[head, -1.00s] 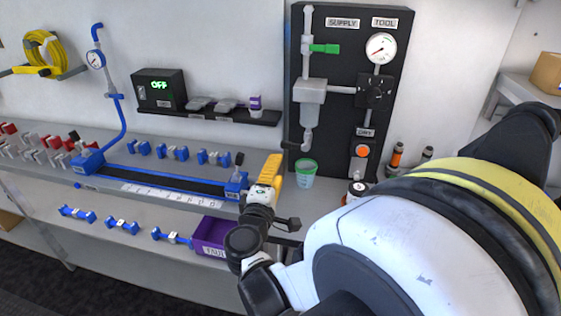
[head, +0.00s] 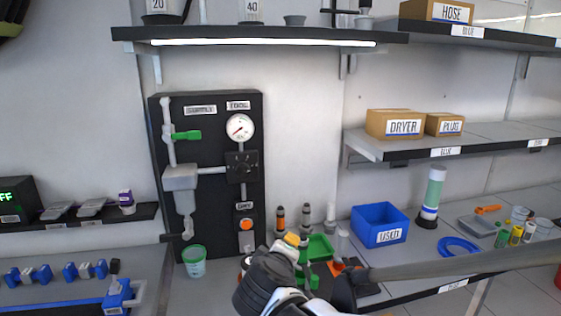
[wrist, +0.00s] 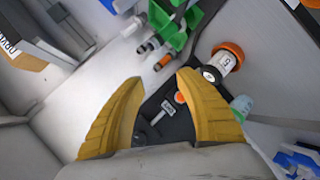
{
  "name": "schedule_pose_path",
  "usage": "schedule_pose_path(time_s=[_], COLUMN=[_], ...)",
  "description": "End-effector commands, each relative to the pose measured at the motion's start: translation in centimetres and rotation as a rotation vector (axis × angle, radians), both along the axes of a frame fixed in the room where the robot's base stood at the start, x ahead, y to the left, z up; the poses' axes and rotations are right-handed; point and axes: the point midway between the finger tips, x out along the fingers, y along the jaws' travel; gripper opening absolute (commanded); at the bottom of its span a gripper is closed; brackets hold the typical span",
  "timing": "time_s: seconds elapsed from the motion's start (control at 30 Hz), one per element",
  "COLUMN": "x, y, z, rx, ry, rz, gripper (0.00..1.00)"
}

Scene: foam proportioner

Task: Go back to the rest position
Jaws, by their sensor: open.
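My gripper shows in the wrist view (wrist: 160,112) with its two yellow fingers spread apart and nothing between them. In the head view my gripper (head: 291,240) shows only as a small yellow tip beyond my dark wrist, low in the middle, in front of the bench. The fingers look clear of the things on the bench. The black panel (head: 210,115) with a gauge (head: 240,127) and a green-handled valve (head: 186,135) stands behind and to the left of it.
A green-banded cup (head: 194,262) stands below the panel. Shelves with boxes (head: 395,123) hang at the right.

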Motion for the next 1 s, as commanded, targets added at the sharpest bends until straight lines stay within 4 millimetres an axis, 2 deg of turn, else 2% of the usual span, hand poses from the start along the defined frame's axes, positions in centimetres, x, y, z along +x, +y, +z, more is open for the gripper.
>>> schedule_pose_path(time_s=[0.03,0.1,0.2,0.33,0.4,0.5,0.6,0.73,1.0], x=[-1.3,-3.6,-7.6,-13.2,-15.8,-18.7,-20.3,-21.2,-21.2], y=[-3.8,-7.9,-12.6,-16.6,-17.7,-18.4,-18.5,-18.4,-18.4], z=[0.0,-0.3,-1.0,-2.3,-3.0,-3.7,-4.2,-4.4,-4.4], rx=[0.063,0.166,0.322,0.531,0.633,0.753,0.832,0.874,0.877], ry=[0.046,0.112,0.196,0.279,0.31,0.339,0.355,0.364,0.365], rz=[-0.069,-0.156,-0.278,-0.42,-0.483,-0.547,-0.585,-0.603,-0.602], gripper=[0.41,0.41,0.41,0.41,0.41,0.41,0.41,0.41,0.41])
